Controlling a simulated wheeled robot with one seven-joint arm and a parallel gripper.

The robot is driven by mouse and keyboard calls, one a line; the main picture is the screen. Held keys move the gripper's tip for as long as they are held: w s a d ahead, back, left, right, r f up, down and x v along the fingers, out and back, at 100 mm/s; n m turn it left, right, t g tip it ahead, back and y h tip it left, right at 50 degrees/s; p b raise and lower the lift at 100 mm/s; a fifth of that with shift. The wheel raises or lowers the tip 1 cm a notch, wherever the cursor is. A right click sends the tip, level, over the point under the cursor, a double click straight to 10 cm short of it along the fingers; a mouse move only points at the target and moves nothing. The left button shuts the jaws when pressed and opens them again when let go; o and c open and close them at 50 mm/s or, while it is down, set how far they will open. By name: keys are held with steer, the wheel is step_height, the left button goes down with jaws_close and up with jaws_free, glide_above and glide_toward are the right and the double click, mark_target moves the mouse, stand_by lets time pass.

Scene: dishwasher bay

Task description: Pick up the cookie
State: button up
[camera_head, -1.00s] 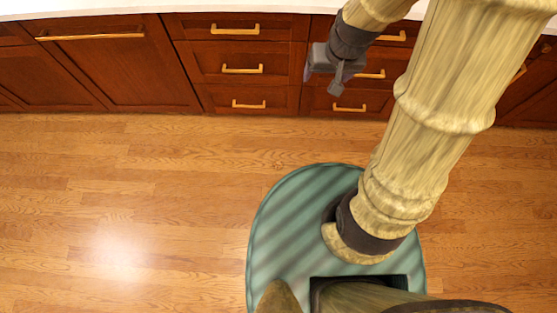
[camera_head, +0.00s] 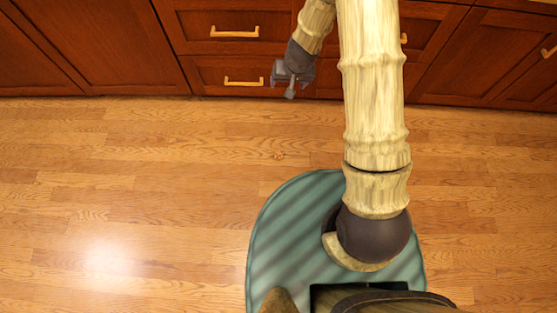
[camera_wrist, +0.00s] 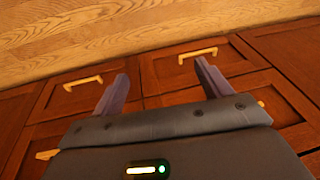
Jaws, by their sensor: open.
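A tiny brownish crumb-like object, probably the cookie (camera_head: 279,155), lies on the wooden floor in the head view, in front of my green base. It is too small there to make out clearly. My gripper (camera_head: 282,86) hangs above the floor beyond it, towards the drawers, and is empty. In the wrist view my gripper (camera_wrist: 161,70) shows two dark fingers spread wide, with nothing between them but drawer fronts and floor behind. I cannot make out the cookie in the wrist view.
Dark red wooden drawers (camera_head: 215,65) with brass handles line the far side, close behind my gripper. The wooden floor (camera_head: 120,190) is clear on the left and between the drawers and my base.

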steer(key=s+a+f+b, duration=0.1)
steer(key=f+b, duration=0.8)
steer(key=f, duration=1)
steer(key=s+a+f+g+h+b, duration=0.1)
steer(key=f+b, duration=0.8)
steer(key=f, duration=1.1)
steer(key=shift+a+f+m+g+h, duration=0.25)
steer(key=shift+a+m+g+h, duration=0.05)
steer(key=shift+a, duration=0.4)
steer(key=b, duration=0.9)
glide_above(278, 157)
step_height(278, 157, down, 12)
steer(key=shift+w+f, duration=0.1)
